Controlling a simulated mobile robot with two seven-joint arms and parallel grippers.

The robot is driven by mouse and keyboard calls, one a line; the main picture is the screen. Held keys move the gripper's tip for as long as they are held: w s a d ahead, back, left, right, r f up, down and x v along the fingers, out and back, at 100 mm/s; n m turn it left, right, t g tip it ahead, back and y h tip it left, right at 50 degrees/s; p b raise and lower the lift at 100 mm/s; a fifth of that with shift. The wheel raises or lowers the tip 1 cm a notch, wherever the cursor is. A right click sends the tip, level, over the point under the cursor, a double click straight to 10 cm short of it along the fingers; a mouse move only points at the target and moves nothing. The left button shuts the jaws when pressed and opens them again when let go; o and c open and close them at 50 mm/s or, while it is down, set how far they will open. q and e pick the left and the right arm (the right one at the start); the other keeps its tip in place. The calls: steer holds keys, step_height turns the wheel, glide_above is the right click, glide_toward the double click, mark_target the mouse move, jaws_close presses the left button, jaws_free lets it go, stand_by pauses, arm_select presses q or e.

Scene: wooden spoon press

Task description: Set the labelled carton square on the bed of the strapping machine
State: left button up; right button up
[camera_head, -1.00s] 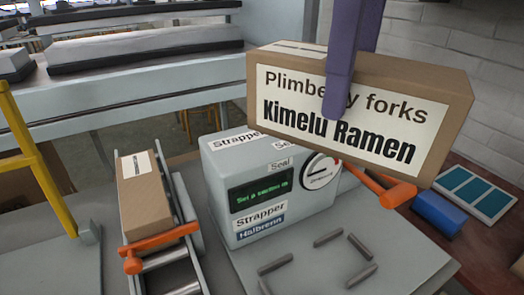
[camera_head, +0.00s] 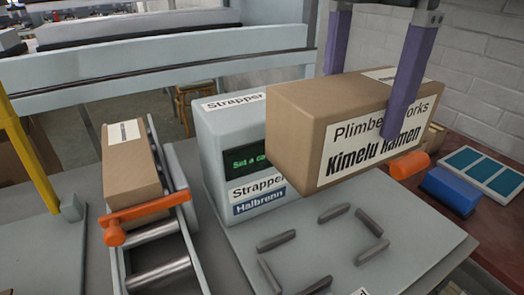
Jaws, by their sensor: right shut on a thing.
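The labelled carton (camera_head: 298,128) is a brown box with a white label reading "Plimberly forks" and "Kimelu Ramen", partly covered by a finger. My right gripper (camera_head: 370,100) has purple fingers and is shut on it, one finger over the label face and one behind. The carton is held in the air, turned at an angle. The strapping machine (camera_head: 232,140) is a grey-white box with a green display, partly hidden by the carton. Its flat grey bed (camera_head: 420,228) lies in front, with several dark bars (camera_head: 276,240) around a bare patch. My left gripper is not in view.
Another brown carton (camera_head: 130,170) sits on a roller conveyor (camera_head: 158,273) at left behind an orange bar (camera_head: 150,210). A blue block (camera_head: 450,190) and a panel with teal squares (camera_head: 482,172) lie at right. A yellow post (camera_head: 28,150) stands far left.

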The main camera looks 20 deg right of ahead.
arm_select(q)
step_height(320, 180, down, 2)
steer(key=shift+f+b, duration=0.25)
steer(key=shift+b, duration=0.7)
arm_select(e)
step_height(320, 180, down, 6)
steer(key=shift+s+r, duration=0.1)
steer(key=shift+r, duration=0.05)
arm_select(q)
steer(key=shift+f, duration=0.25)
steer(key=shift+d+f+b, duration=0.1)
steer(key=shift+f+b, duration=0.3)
steer(key=shift+b, duration=0.3)
arm_select(e)
steer(key=shift+f, duration=6.5)
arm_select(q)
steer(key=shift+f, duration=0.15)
arm_select(e)
steer(key=shift+f, duration=0.2)
steer(key=o, duration=1.4)
steer(key=shift+r, duration=0.1)
